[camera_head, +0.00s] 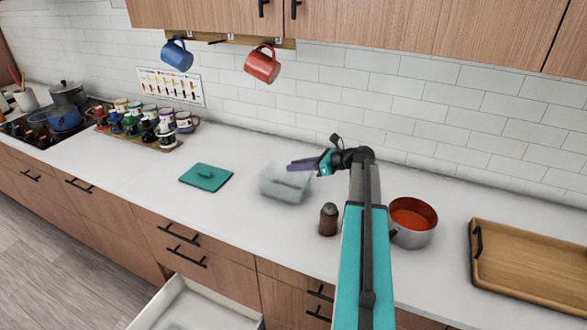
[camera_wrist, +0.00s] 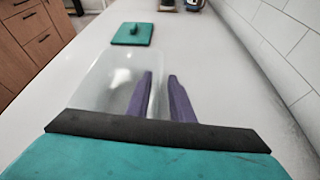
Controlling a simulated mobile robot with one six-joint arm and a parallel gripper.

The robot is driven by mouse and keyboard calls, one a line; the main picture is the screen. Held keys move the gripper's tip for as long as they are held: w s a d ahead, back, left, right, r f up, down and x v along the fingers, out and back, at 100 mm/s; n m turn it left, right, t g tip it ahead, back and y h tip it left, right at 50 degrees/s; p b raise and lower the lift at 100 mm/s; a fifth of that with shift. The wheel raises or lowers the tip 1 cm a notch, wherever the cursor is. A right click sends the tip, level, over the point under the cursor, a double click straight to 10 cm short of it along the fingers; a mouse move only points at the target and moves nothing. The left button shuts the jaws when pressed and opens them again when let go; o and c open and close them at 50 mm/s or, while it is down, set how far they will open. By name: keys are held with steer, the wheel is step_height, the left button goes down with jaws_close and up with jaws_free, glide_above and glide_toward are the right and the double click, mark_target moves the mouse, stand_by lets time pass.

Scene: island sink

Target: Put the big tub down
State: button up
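The big tub (camera_head: 282,186) is a clear, see-through box without a lid, at the middle of the white counter in the head view. It also shows in the wrist view (camera_wrist: 105,80), ahead and to the left of the fingers. My gripper (camera_head: 300,165) has purple fingers at the tub's right side, near its upper edge. In the wrist view the fingers (camera_wrist: 160,75) stand a narrow gap apart, with the tub's right wall near or between them. I cannot tell whether they press on it. The tub's base is faint, so its contact with the counter is unclear.
A teal lid (camera_head: 206,177) lies left of the tub. A brown shaker (camera_head: 328,219) stands in front of it to the right. A pot (camera_head: 413,236) of red content and a wooden tray (camera_head: 530,261) are further right. A drawer (camera_head: 190,306) is open below.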

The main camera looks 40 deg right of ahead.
steer(key=b+v, duration=0.2)
steer(key=v, duration=0.8)
steer(key=shift+s, duration=0.2)
steer(key=shift+d, duration=0.1)
stand_by(0.4)
